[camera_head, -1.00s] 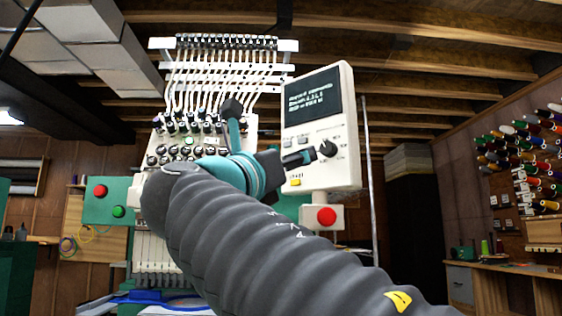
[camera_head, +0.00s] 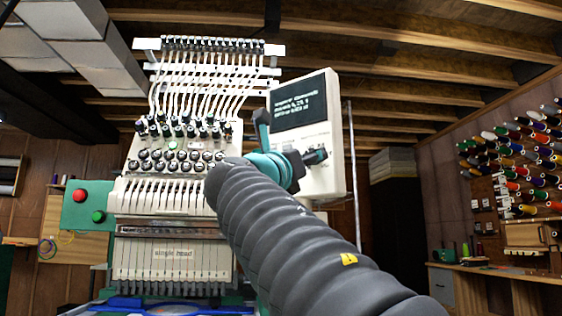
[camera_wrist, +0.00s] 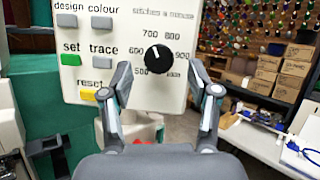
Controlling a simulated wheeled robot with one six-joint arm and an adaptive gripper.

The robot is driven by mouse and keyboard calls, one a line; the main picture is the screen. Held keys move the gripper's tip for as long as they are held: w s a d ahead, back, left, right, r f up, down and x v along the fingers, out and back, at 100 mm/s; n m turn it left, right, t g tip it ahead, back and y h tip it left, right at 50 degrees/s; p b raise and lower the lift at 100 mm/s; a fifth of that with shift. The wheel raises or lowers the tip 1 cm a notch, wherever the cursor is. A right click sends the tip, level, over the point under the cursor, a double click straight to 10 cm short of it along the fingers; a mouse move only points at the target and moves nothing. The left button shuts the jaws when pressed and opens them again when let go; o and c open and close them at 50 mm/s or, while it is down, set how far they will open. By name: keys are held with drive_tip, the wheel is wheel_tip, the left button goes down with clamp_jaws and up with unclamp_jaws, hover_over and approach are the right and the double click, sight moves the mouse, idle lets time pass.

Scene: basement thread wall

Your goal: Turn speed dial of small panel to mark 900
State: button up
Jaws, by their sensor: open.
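The small panel (camera_head: 322,179) is a white box with a dark text screen (camera_head: 300,103), on the right of the embroidery machine. In the wrist view, the black speed dial (camera_wrist: 158,59) has a white pointer aimed up and slightly left, near the 700 mark (camera_wrist: 150,34). The 800 mark (camera_wrist: 172,36) is at its upper right. In the head view my gripper (camera_head: 312,156) largely covers the dial area.
Grey, green and yellow buttons, including the yellow reset button (camera_wrist: 94,95), lie left of the dial. The embroidery machine (camera_head: 170,245) stands to the left. A thread rack (camera_head: 520,150) and workbench (camera_head: 490,268) are at the far right, beyond open room.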

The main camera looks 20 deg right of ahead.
drive_tip(key=shift+x, duration=1.25)
drive_tip(key=shift+c, duration=0.3)
drive_tip(key=c, duration=1.1)
drive_tip(key=shift+m, duration=0.4)
drive_tip(key=shift+w+a+r+m+g+y+p, duration=0.15)
drive_tip(key=shift+m+g+p, duration=1.3)
drive_tip(key=shift+m, duration=2.65)
drive_tip(key=shift+w+a+r+m+g+y+p, duration=0.2)
drive_tip(key=shift+m+g+p, duration=1.2)
drive_tip(key=shift+m, duration=2.7)
drive_tip(key=shift+w+d+r+m+g+y+p, duration=0.2)
drive_tip(key=shift+m+g+p, duration=0.55)
drive_tip(key=shift+m+g, duration=2.35)
drive_tip(key=shift+s+a+r+m+t, duration=0.1)
drive_tip(key=shift+m+t, duration=0.45)
drive_tip(key=shift+m, duration=0.25)
drive_tip(key=shift+s+r+m+t, duration=0.1)
drive_tip(key=shift+m+t, duration=0.4)
drive_tip(key=shift+m, duration=0.3)
